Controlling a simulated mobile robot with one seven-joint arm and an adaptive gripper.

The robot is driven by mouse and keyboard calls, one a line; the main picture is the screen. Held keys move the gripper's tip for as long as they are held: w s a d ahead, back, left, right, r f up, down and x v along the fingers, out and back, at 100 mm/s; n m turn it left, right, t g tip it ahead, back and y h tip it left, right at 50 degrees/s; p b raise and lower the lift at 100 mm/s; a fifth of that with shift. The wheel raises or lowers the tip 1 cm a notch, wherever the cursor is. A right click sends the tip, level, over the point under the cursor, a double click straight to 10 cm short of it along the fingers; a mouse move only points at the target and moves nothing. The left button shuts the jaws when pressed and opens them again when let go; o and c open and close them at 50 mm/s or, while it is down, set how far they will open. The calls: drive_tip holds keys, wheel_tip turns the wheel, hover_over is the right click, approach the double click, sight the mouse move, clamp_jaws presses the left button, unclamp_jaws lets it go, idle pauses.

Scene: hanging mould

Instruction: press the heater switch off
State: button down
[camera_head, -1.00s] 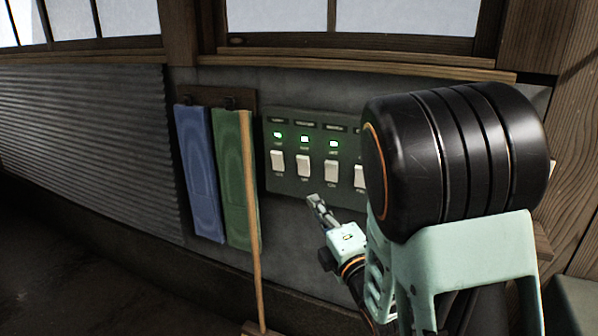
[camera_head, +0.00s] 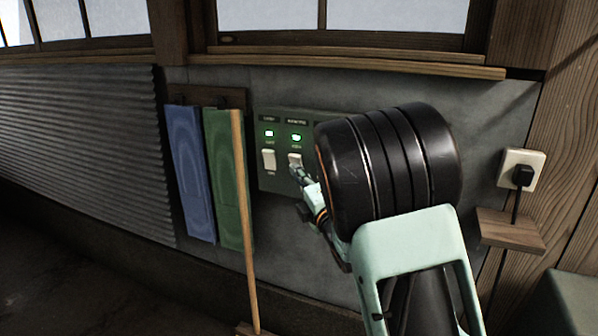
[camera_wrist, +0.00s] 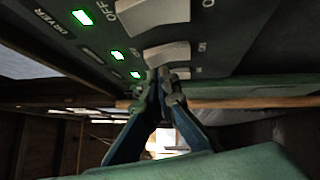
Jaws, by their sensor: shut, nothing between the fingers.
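A dark green switch panel (camera_head: 280,184) is on the grey wall, with white rocker switches under small labels and lit green lamps. In the head view, the leftmost switch (camera_head: 268,160) and the second switch (camera_head: 294,159) show; my arm hides those further right. The labels are too small to tell which is the heater. My gripper (camera_head: 299,174) is shut and empty, its tips at the lower part of the second switch. Contact cannot be told.
A blue board (camera_head: 190,170) and a green board (camera_head: 222,165) hang left of the panel, with a wooden pole (camera_head: 244,220) leaning in front. A wall socket with a black plug (camera_head: 521,172) and a small wooden shelf (camera_head: 510,232) are at the right.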

drive_tip(key=shift+w+d+r, duration=0.15)
drive_tip(key=shift+w, duration=0.45)
drive_tip(key=shift+w+d+r+m+h+p, duration=0.15)
drive_tip(key=shift+w+r+m+h+p, duration=0.2)
drive_tip(key=shift+r+p, duration=0.35)
drive_tip(key=shift+f, duration=0.5)
drive_tip(key=shift+s+b, duration=0.15)
drive_tip(key=shift+b, duration=0.15)
